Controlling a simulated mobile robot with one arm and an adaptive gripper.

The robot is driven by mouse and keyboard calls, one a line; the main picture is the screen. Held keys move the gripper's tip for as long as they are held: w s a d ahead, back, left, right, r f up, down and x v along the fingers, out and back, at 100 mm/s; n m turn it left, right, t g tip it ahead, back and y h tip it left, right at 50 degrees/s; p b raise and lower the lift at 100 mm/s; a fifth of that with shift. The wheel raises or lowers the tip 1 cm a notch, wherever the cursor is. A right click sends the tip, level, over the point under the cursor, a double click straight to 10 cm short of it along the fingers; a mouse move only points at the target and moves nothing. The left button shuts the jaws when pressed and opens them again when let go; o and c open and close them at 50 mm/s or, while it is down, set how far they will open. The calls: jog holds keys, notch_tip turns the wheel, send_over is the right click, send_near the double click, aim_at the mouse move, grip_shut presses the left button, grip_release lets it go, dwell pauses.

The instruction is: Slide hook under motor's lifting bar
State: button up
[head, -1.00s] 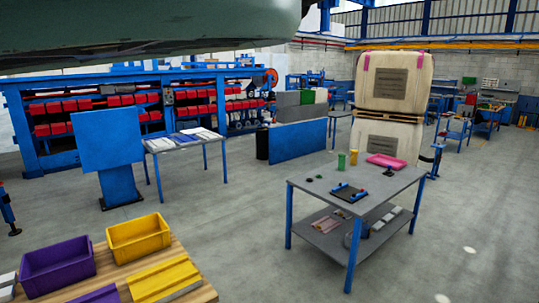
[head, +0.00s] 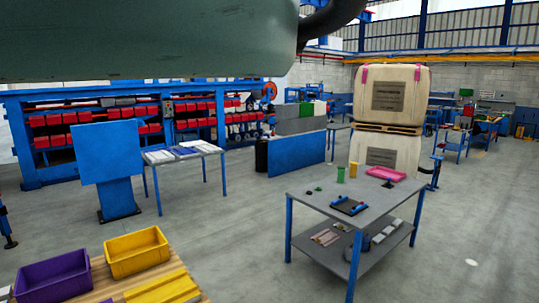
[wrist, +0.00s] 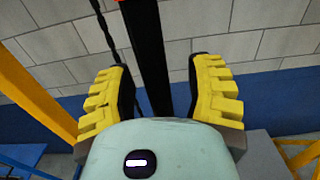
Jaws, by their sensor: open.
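My gripper (wrist: 160,70) shows in the wrist view with its two yellow ribbed fingers spread wide apart and nothing clasped between them. A black upright bar (wrist: 148,55) shows between the fingers, with a bit of red or orange at its top edge. A thin dark cable or chain (wrist: 105,35) hangs left of it. I cannot tell whether either belongs to the hook or the motor, nor how far off they are. Neither the hook nor the motor's lifting bar can be made out. In the head view my green arm covers the top left; the gripper is not seen there.
A grey table (head: 300,190) with small parts stands at right centre. A wooden bench (head: 98,280) with a purple bin (head: 52,282) and a yellow bin (head: 136,252) is at lower left. A blue panel (head: 107,153) stands behind. Floor between them is open.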

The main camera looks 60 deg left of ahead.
jog(key=a, duration=0.7)
jog(key=shift+s, duration=0.25)
jog(key=shift+r, duration=0.1)
dwell(0.6)
